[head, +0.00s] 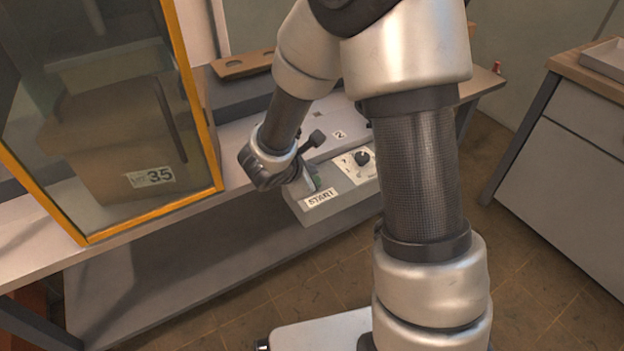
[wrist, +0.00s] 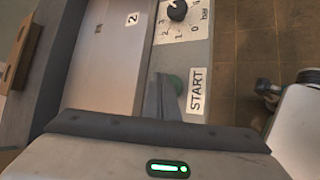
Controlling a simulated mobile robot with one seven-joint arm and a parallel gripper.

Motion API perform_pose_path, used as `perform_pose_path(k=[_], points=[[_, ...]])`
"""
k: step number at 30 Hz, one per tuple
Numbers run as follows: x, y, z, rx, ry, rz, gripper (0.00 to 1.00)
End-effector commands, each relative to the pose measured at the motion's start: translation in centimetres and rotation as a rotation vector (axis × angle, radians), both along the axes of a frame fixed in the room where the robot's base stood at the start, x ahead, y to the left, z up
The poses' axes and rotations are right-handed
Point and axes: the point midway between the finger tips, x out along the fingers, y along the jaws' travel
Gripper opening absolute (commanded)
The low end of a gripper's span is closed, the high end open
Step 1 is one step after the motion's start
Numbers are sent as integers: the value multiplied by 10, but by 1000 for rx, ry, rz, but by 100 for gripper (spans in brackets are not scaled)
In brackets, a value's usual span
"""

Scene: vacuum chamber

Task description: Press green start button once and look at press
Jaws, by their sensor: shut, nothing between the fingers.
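The green start button (wrist: 178,84) sits on the grey control panel (wrist: 200,56), beside a white START label (wrist: 197,90). In the head view the button (head: 314,178) is a small green patch, mostly hidden by my gripper. My gripper (head: 310,182) is shut and empty, with its fingertips right at the button. In the wrist view the fingertips (wrist: 163,86) cover the button's left part. I cannot tell whether they touch it or whether it is pushed in. No part is clearly marked as the press.
A yellow-framed glass enclosure (head: 205,120) with a brown box marked 35 (head: 110,150) stands on the left of the bench. A dial (head: 362,158) is beside the START label. A grey cabinet (head: 575,160) stands at right, with open floor between.

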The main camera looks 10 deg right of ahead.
Motion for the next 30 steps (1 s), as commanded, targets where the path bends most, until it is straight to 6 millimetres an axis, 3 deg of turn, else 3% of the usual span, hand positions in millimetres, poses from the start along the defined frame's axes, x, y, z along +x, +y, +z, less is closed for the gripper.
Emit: perform_pose_path(k=[30], points=[[0,0,-9,0,0,0,0]])
